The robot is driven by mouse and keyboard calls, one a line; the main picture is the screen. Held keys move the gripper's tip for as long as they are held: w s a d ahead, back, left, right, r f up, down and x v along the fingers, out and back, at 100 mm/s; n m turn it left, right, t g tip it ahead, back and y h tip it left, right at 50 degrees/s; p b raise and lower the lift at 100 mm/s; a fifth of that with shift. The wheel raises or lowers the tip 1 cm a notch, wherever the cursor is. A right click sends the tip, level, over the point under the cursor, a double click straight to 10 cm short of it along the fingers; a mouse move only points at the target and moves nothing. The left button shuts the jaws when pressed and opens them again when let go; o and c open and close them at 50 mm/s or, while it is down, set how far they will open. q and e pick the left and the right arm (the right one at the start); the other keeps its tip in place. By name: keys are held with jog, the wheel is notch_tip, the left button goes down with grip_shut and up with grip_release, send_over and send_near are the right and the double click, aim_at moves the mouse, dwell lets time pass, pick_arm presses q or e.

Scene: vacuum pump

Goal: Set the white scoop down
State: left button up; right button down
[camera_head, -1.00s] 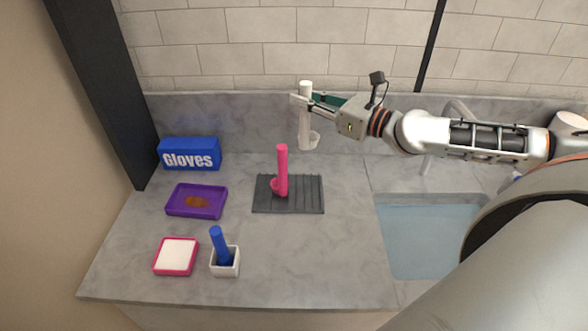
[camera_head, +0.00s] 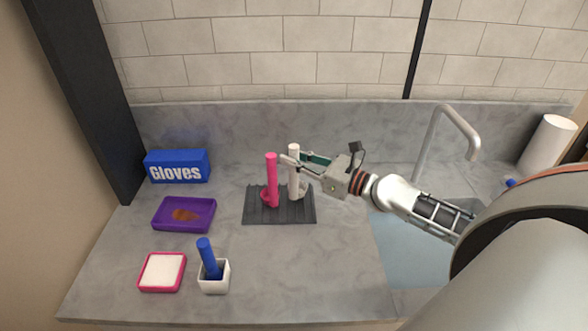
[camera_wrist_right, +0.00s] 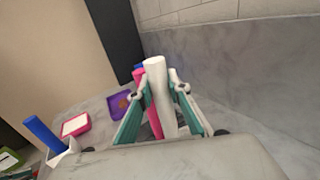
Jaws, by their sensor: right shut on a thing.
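The white scoop (camera_head: 294,172) is upright at the right part of the dark ribbed mat (camera_head: 262,216). My right gripper (camera_head: 291,164) is shut on its handle, coming in from the right. Its lower end is at the mat; I cannot tell whether it touches. In the right wrist view the white scoop (camera_wrist_right: 158,95) stands between the two fingers (camera_wrist_right: 160,90). A pink scoop (camera_head: 271,180) stands upright on the mat just left of the white one. It also shows behind the white one in the right wrist view (camera_wrist_right: 139,76). My left gripper is not in view.
A blue gloves box (camera_head: 178,167), a purple tray (camera_head: 160,215) with a brown patch, a pink-rimmed white dish (camera_head: 162,272) and a white holder (camera_head: 214,283) with a blue-handled tool (camera_head: 207,256) stand left. The sink (camera_head: 410,250) and faucet (camera_head: 440,130) are right.

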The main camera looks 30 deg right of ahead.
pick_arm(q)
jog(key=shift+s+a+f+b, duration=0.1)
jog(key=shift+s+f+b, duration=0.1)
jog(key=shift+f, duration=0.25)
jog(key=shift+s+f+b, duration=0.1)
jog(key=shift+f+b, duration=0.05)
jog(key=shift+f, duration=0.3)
pick_arm(e)
notch_tip(320, 180, down, 2)
jog(key=shift+f, duration=0.15)
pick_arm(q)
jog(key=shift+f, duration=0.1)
pick_arm(e)
jog(key=shift+f, duration=0.2)
jog(key=c, duration=1.9)
grip_release()
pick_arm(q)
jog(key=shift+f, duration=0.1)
pick_arm(e)
jog(key=shift+r, duration=0.1)
